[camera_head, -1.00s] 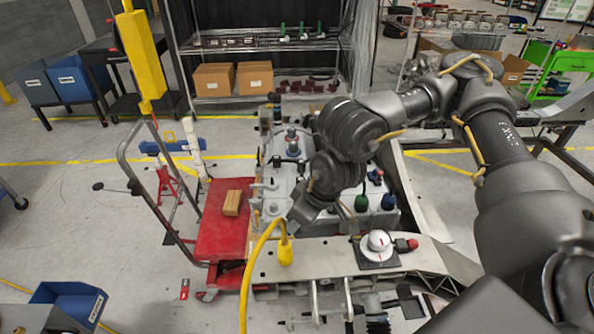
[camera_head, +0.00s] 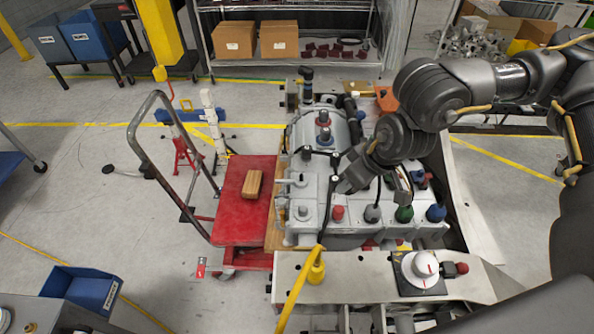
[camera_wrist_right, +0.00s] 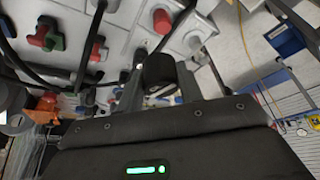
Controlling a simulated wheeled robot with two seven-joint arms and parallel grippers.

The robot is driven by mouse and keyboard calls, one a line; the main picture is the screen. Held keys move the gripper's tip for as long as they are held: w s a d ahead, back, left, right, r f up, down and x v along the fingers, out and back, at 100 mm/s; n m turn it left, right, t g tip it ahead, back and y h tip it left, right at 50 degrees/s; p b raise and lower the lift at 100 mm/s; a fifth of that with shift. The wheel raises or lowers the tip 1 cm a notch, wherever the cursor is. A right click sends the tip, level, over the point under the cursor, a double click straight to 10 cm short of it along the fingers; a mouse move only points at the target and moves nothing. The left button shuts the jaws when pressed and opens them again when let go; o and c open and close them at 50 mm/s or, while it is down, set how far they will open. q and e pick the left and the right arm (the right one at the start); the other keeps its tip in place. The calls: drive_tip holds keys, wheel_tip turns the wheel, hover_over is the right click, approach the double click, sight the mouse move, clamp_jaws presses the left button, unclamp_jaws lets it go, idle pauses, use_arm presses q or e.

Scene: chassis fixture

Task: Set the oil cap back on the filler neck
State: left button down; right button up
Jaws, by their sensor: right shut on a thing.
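My right gripper (camera_head: 348,186) comes in from the right over the grey engine block (camera_head: 312,190). In the right wrist view, the gripper (camera_wrist_right: 157,92) is shut on a dark, rounded piece, which looks like the oil cap (camera_wrist_right: 160,70). The cap is hard to make out in the head view. Red (camera_head: 338,213), grey (camera_head: 372,213), green (camera_head: 404,213) and blue (camera_head: 436,213) caps stand in a row along the block's front. I cannot tell which opening is the filler neck. My left gripper is not in view.
A red cart (camera_head: 238,214) with a wooden block (camera_head: 253,183) stands left of the engine. Dark hoses (camera_wrist_right: 60,75) cross the wrist view. The floor at left is partly clear.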

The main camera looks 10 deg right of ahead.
drive_tip(key=shift+w+a, duration=0.15)
drive_tip(key=shift+w, duration=0.35)
drive_tip(key=n, duration=0.2)
drive_tip(key=w+a+n+y+p, duration=0.1)
drive_tip(key=shift+f+n+g, duration=0.1)
drive_tip(key=shift+n+g, duration=0.3)
drive_tip(key=a+f+n+g+p, duration=0.1)
drive_tip(key=a+n+g, duration=0.1)
drive_tip(key=n, duration=0.4)
drive_tip(key=w+a+f+n+g+p, duration=0.1)
drive_tip(key=a+n+g, duration=0.1)
drive_tip(key=n, duration=0.3)
drive_tip(key=a+n+g+p, duration=0.2)
drive_tip(key=a+n, duration=0.2)
drive_tip(key=n, duration=0.2)
drive_tip(key=shift+w+a+f+n, duration=0.15)
drive_tip(key=shift+w+f+n, duration=0.15)
drive_tip(key=shift+w+f, duration=0.1)
drive_tip(key=shift+s, duration=0.1)
drive_tip(key=shift+f, duration=0.2)
